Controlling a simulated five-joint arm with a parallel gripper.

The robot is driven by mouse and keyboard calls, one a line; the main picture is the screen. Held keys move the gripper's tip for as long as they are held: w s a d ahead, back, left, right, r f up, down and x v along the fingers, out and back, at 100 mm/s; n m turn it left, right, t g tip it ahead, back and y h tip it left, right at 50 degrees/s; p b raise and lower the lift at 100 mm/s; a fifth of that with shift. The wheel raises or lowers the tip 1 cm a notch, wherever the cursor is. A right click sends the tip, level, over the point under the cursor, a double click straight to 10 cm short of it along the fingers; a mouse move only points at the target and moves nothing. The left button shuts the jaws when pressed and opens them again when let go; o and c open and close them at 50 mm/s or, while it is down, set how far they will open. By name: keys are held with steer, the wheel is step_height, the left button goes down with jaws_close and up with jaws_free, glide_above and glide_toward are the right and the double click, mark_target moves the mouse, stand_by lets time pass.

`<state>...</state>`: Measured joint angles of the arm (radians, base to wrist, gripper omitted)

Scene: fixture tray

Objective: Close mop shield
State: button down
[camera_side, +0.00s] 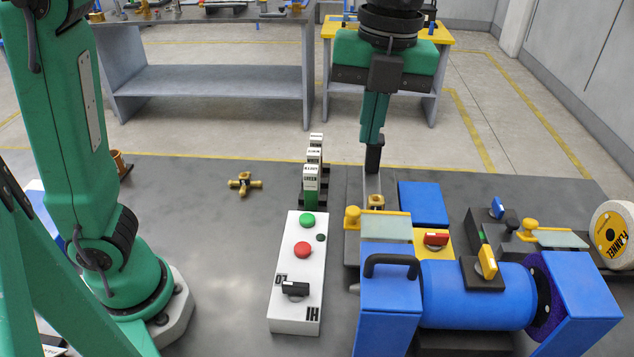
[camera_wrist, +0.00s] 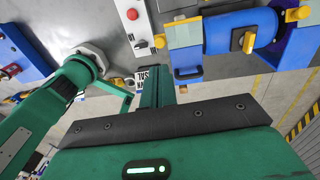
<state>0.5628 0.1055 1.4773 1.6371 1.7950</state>
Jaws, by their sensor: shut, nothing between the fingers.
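A blue polishing machine (camera_side: 475,294) stands at the front right of the bench. It has a purple mop (camera_side: 544,297) at its right end. One pale clear shield plate with a yellow knob (camera_side: 385,228) lies about level over its left housing. A second pale plate with a yellow knob (camera_side: 561,239) lies at the right. I cannot tell which is the mop shield. My gripper (camera_side: 374,158) points down behind the left plate, higher than it and apart from it. It is shut and empty. The blue machine also shows in the wrist view (camera_wrist: 241,30).
A white control box (camera_side: 298,272) with green and red buttons stands left of the machine. Labelled blocks (camera_side: 312,170) and a brass valve fitting (camera_side: 244,184) are behind it. A flannel wheel (camera_side: 612,232) stands at the far right. The bench around the brass fitting is clear.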

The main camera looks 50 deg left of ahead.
mark_target(355, 208)
steer(key=f, duration=1.1)
steer(key=shift+s+a+f, duration=0.15)
steer(key=shift+s+f, duration=0.2)
steer(key=shift+s, duration=0.05)
steer(key=shift+w+a+f, duration=0.55)
steer(key=shift+a, duration=0.05)
steer(key=shift+s+d, duration=0.1)
steer(key=shift+s+d+r, duration=0.35)
steer(key=shift+d, duration=0.05)
steer(key=shift+r, duration=0.1)
